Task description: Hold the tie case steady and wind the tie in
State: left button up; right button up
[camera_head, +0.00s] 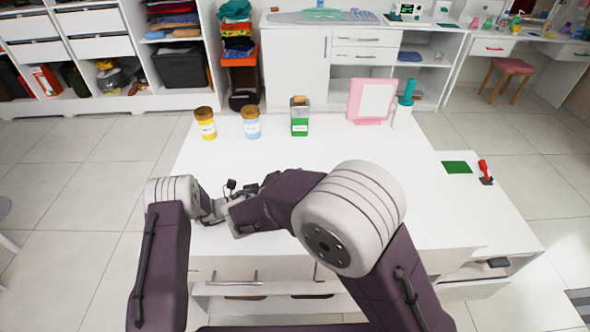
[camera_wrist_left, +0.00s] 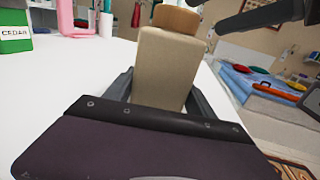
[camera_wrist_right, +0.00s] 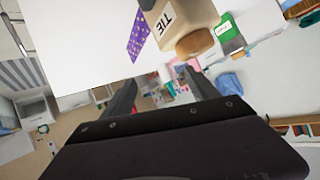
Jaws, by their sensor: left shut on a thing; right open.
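The tie case is a beige box (camera_wrist_left: 165,68) with a round brown knob (camera_wrist_left: 178,18) on its end. It also shows in the right wrist view (camera_wrist_right: 178,18), with the label TIE and a purple, yellow-dotted tie (camera_wrist_right: 139,36) sticking out. My left gripper (camera_wrist_left: 160,92) is shut on the case, one finger on each side. My right gripper (camera_wrist_right: 158,77) is open and empty, its fingertips a little short of the knob (camera_wrist_right: 195,43). In the head view my arms and grippers meet over the table's left front, and the case is mostly hidden there.
On the white table (camera_head: 340,155) stand a yellow jar (camera_head: 206,130), a blue jar (camera_head: 251,128), a green jar (camera_head: 300,126), a pink frame (camera_head: 371,103) and a white-and-teal bottle (camera_head: 403,112). A green card (camera_head: 457,167) and a red-handled item (camera_head: 485,175) are at right. The table's middle is clear.

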jog(key=a+r+t, duration=0.2)
jog(key=a+t, duration=0.1)
jog(key=a, duration=0.3)
jog(key=s+a+f+n+t+y, duration=0.1)
jog(key=s+a+f+n+t, duration=0.1)
jog(key=s+f+n+t, duration=0.25)
jog(key=shift+n+g, duration=0.45)
jog(key=shift+n, duration=0.3)
jog(key=x, duration=1.3)
jog(key=shift+w+d+f, duration=0.1)
jog(key=shift+w+d, duration=0.05)
